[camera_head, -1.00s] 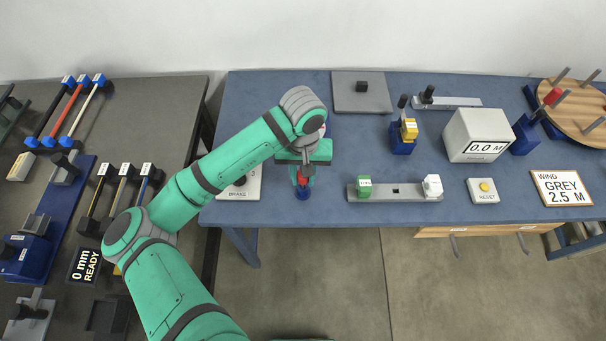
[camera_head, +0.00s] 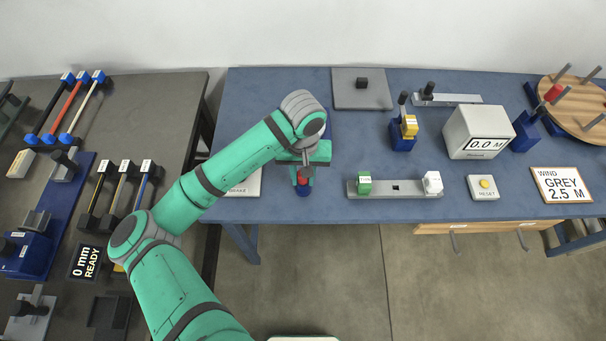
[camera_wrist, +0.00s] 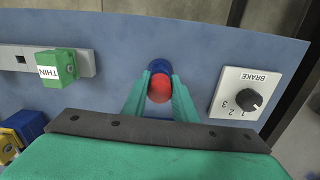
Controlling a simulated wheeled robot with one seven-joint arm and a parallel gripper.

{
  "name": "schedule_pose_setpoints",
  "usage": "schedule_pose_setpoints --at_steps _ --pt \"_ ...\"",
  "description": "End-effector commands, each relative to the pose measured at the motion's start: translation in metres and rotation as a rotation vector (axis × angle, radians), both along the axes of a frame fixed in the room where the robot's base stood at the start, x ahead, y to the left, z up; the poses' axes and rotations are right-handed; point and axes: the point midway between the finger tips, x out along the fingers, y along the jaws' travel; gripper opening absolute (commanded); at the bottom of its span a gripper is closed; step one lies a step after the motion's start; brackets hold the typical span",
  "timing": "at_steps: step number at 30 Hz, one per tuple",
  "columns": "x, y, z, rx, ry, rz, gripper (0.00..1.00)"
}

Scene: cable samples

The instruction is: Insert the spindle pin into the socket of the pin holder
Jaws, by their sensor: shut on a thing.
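My gripper (camera_head: 304,181) is near the front edge of the blue table, left of centre. Its fingers are shut on a red-topped pin (camera_head: 304,173), which I take to be the spindle pin. In the wrist view the round red top (camera_wrist: 159,89) sits between the two green fingers (camera_wrist: 160,82). A round blue piece (camera_wrist: 160,66) shows just beyond the red top; it also shows below the gripper in the head view (camera_head: 304,191). It looks like the pin holder. The fingers and red top hide its socket, so I cannot tell whether the pin is in it.
The brake panel (camera_wrist: 246,94) with its black knob is beside the gripper. A grey rail with a green THIN block (camera_head: 364,184) and a white block (camera_head: 432,182) lies to the right. A reset button box (camera_head: 483,188) stands farther right. Bare tabletop lies between.

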Motion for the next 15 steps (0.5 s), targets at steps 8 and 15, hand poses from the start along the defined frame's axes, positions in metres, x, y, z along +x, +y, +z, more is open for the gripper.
schedule_pose_setpoints --at_steps 8,15 --pt "0.0001 0.0001 -0.0015 0.0 0.0 0.0 0.35" --pt "0.0 0.0001 -0.0014 0.0 0.0 0.001 0.47"
